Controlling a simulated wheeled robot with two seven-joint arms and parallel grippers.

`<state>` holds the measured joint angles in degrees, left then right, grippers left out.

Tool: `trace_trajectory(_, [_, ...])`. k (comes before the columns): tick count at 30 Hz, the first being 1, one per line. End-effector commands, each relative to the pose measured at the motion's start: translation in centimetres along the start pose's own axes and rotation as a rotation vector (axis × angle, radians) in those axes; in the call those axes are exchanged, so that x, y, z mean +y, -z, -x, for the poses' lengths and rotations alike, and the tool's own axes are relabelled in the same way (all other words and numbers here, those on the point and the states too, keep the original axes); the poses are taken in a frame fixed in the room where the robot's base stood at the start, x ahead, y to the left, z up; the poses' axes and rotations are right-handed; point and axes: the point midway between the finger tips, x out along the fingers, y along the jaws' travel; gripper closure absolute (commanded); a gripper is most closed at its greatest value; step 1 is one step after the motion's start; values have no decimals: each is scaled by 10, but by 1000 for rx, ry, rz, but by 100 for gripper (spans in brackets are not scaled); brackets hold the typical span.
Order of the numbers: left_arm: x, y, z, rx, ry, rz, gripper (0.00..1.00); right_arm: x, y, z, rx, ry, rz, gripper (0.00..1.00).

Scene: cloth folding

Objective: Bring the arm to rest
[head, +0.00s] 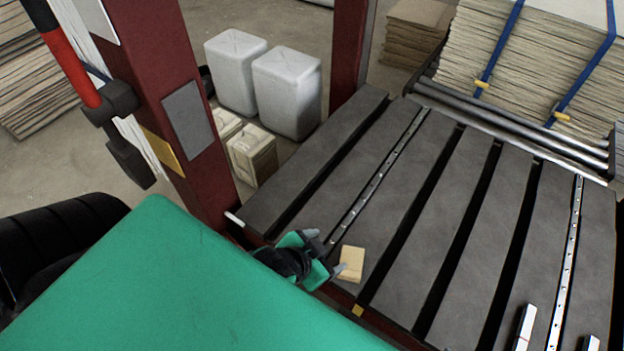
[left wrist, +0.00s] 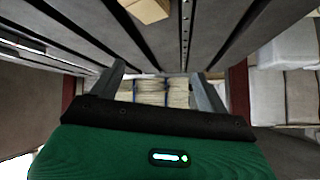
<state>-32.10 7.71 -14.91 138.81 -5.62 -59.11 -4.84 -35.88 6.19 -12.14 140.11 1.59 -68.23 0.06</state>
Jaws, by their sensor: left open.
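My left gripper (head: 326,254) is over the near left edge of the grey slatted table, its two fingers spread and nothing between them. In the left wrist view its fingers (left wrist: 160,78) are also apart and empty. A small tan folded piece, perhaps cloth (head: 351,263), lies on a slat just right of the fingers. It also shows at the top of the left wrist view (left wrist: 147,9), beyond the fingers.
The slatted table (head: 425,215) is mostly clear. A dark red post (head: 185,110) stands left of it. White canisters (head: 287,92) stand behind its left side. Stacked sheets (head: 520,70) with blue straps are at the back right. A small white-and-black piece (head: 525,327) is at the lower right.

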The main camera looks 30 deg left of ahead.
Motion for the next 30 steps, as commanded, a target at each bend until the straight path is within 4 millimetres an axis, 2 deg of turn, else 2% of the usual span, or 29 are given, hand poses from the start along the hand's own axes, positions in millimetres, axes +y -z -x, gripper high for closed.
trace_trajectory(1, [5,-18,5,-68,-31,66,23,0,0,0,0,0,0,64])
trace_trajectory(3, [11,-34,11,-135,-64,134,23,0,0,0,-1,0,0,64])
trace_trajectory(6, [15,-46,16,-185,-88,183,23,0,0,0,-1,0,0,64])
trace_trajectory(23, [16,-48,15,-197,-93,190,23,1,-4,-1,-9,-2,3,64])
trace_trajectory(26, [17,-52,7,-211,-91,188,23,2,-6,-10,-23,-5,2,64])
trace_trajectory(30, [19,-72,-19,-258,-88,186,23,5,-19,-39,-67,-12,1,64])
